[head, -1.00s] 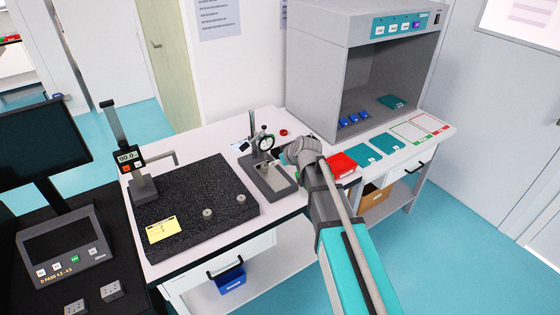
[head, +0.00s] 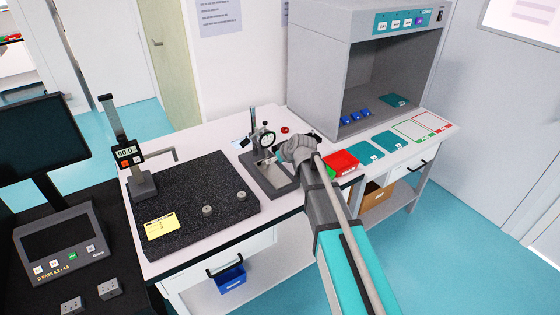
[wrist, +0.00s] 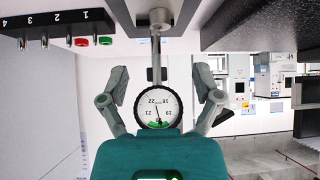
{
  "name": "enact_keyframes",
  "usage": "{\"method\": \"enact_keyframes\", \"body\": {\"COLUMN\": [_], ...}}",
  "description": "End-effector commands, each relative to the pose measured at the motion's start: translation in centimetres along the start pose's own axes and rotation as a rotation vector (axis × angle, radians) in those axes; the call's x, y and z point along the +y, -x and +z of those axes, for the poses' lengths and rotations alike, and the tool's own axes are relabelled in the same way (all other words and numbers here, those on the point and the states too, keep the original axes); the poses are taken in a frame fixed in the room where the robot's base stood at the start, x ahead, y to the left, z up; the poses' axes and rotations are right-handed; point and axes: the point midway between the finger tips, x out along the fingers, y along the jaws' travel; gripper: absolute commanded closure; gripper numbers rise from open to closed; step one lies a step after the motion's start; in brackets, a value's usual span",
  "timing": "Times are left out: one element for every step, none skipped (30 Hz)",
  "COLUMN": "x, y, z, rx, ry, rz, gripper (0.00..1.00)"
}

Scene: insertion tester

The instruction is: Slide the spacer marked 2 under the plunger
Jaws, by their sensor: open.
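A dial gauge (head: 265,139) stands on a post above a grey base (head: 259,184). In the wrist view the picture is upside down, and the dial (wrist: 157,106) shows between my fingers, with its thin stem (wrist: 156,65) running to a round grey piece (wrist: 160,19). My gripper (head: 275,158) is beside the gauge stand, close to the gauge. Its two fingers (wrist: 160,78) are spread, and I see nothing gripped between them. Two small grey cylinders (head: 207,210) (head: 241,196) sit on the dark granite plate (head: 185,185); no marking is legible. I cannot make out which piece is marked 2.
A strip numbered 1 to 4 (wrist: 62,17) with red and green knobs shows in the wrist view. A digital height gauge (head: 130,155) stands at the granite plate's left.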

Motion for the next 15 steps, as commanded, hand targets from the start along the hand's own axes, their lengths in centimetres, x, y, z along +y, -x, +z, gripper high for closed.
{"method": "enact_keyframes", "body": {"x": [0.0,0.0,0.0,0.0,0.0,0.0,0.0,0.0,0.0,0.0,0.1,0.1,0.1,0.1,0.1], "y": [-1.0,-1.4,-1.8,-2.1,-2.4,-2.9,-3.2,-3.5,-3.9,-4.2,-4.6,-5.0,-5.3,-5.6,-6.1], "z": [0.2,0.2,0.2,0.2,0.2,0.2,0.1,0.2,0.2,0.2,0.1,0.1,0.1,0.1,0.1], "rx": [0.0,0.0,0.0,0.0,0.0,0.0,0.0,0.0,0.0,0.0,0.001,0.001,0.001,0.001,0.001], "ry": [0.001,0.001,0.001,0.001,0.0,0.0,0.0,0.0,0.0,0.0,0.0,0.0,0.0,0.0,0.0], "rz": [0.0,0.0,0.0,0.0,0.0,0.0,0.0,0.0,0.0,0.0,0.0,0.0,0.0,0.0,0.0], "gripper": [0.18,0.18,0.18,0.18,0.18,0.18,0.18,0.18,0.18,0.18,0.18,0.18,0.18,0.18,0.18]}}
